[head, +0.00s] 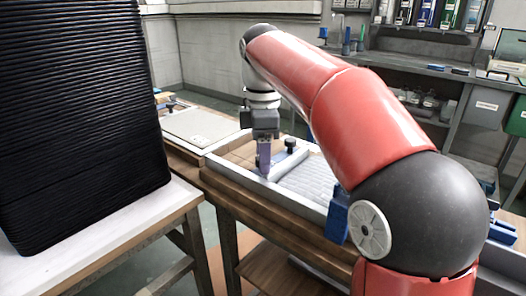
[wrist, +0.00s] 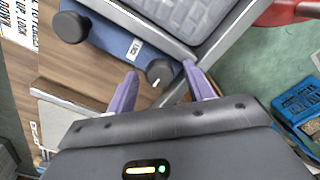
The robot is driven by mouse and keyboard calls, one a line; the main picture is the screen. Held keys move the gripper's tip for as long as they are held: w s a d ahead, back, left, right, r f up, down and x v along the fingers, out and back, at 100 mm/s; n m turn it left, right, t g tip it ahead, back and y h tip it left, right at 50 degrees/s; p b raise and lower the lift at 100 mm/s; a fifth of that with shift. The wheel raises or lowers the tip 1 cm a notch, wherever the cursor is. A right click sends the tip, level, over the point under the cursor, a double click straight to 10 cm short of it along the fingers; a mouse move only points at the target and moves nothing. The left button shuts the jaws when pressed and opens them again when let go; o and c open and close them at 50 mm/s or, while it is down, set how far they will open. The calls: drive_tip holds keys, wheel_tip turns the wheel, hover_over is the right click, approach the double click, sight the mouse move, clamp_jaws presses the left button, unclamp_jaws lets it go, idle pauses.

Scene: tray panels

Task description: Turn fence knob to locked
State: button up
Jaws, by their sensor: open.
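A round black knob (wrist: 160,72) with a short white mark sits at the edge of a blue plate (wrist: 113,36) in the wrist view. The mark points toward the bottom of the picture. A small white label (wrist: 135,48) on the plate is beside it, too small to read surely. My gripper (wrist: 160,68) is open, with one purple finger on each side of this knob; I cannot tell whether they touch it. A second black knob (wrist: 71,26) is at the plate's other end. In the head view my gripper (head: 264,172) points down over the tray bench, near a black knob (head: 291,145).
A grey ribbed panel (head: 310,180) lies right of my gripper within a pale metal rail (wrist: 212,58). A tall black stack (head: 85,110) stands on a white table at left. Blue bins (wrist: 298,105) are at the right in the wrist view.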

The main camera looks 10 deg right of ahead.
drive_tip(key=c, duration=1)
drive_tip(key=m, duration=0.4)
drive_tip(key=shift+m, duration=0.3)
drive_tip(key=m, duration=0.4)
drive_tip(key=shift+m, duration=0.3)
drive_tip(key=m, duration=0.4)
drive_tip(key=shift+m, duration=2.4)
